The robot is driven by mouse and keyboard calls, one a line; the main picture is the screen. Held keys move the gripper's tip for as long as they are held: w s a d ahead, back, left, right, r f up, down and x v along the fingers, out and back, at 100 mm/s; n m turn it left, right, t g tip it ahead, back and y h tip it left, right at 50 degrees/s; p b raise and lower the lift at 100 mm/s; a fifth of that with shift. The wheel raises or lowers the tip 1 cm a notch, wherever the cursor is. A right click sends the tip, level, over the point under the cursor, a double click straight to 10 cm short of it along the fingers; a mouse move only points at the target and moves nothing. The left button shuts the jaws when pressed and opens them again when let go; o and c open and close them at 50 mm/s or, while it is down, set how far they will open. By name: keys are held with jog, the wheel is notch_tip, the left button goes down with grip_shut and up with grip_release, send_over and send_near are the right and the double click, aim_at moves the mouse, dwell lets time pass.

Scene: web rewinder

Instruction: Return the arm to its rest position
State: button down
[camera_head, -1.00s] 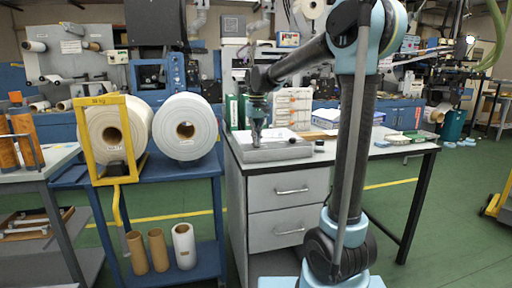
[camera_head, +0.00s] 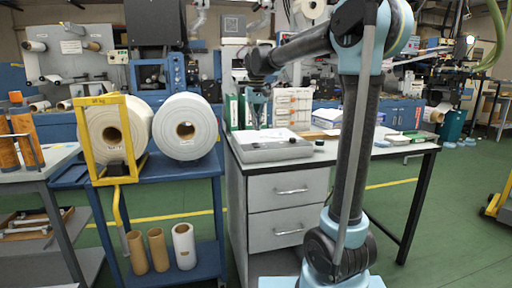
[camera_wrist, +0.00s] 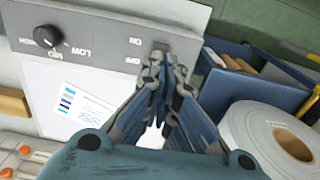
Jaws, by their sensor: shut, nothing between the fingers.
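My gripper (camera_head: 258,122) is shut and empty, pointing down above a grey control box (camera_head: 280,152) on the desk. In the wrist view my gripper (camera_wrist: 166,62) has its fingertips together, in front of the control box's panel (camera_wrist: 110,28). That panel has a black knob (camera_wrist: 48,37), the word LOW and ON/OFF markings. The fingertips partly cover the area by the ON/OFF markings, so the switch there is hard to make out. My arm reaches over the desk from the right, bent at the elbow.
The desk (camera_head: 395,150) holds papers and boxes towards the back. Left of it, a blue cart (camera_head: 205,166) carries large white rolls (camera_head: 185,127) and a yellow frame (camera_head: 120,182). Shelving and machines stand behind.

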jog(key=s+d+f+m+t, duration=0.1)
jog(key=s+d+f, duration=0.7)
jog(key=s, duration=0.4)
jog(key=s+d+f+m+t, duration=0.1)
jog(key=s+d+f, duration=0.6)
jog(key=s+d, duration=0.45)
jog(key=s+d+f+m, duration=0.1)
jog(key=s+d+f, duration=0.1)
jog(key=s+f, duration=0.6)
notch_tip(320, 180, down, 2)
jog(key=shift+s+f, duration=0.1)
jog(key=shift+s, duration=0.05)
jog(key=shift+w+f, duration=0.2)
jog(key=shift+w, duration=0.2)
